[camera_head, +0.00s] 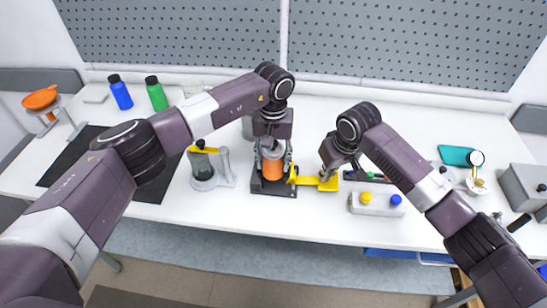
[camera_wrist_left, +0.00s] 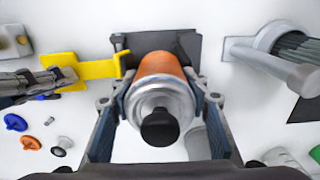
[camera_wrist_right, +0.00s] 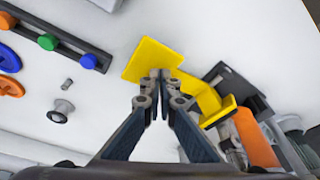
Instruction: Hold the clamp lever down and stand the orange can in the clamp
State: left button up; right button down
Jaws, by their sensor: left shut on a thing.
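The orange can (camera_head: 274,169) has a grey top with a black knob, clear in the left wrist view (camera_wrist_left: 163,95). My left gripper (camera_head: 272,152) is shut around its upper part and holds it upright over the dark clamp (camera_head: 262,187). Whether the can's bottom rests in the clamp is hidden. The yellow clamp lever (camera_head: 308,181) sticks out to the right of the clamp. My right gripper (camera_wrist_right: 158,74) has its fingertips together and empty, at the lever's flat yellow pad (camera_wrist_right: 146,60); they appear to touch it from above.
A grey block with yellow and blue knobs (camera_head: 376,204) lies front right. Blue (camera_head: 120,92) and green (camera_head: 156,94) bottles stand at the back left. A black rack (camera_wrist_right: 58,42) lies near the lever.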

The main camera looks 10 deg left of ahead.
pick_arm(q)
jog(key=shift+s+d+f, duration=0.15)
jog(key=shift+s+f, duration=0.05)
jog(key=shift+f, duration=0.25)
pick_arm(e)
jog(key=shift+a, duration=0.1)
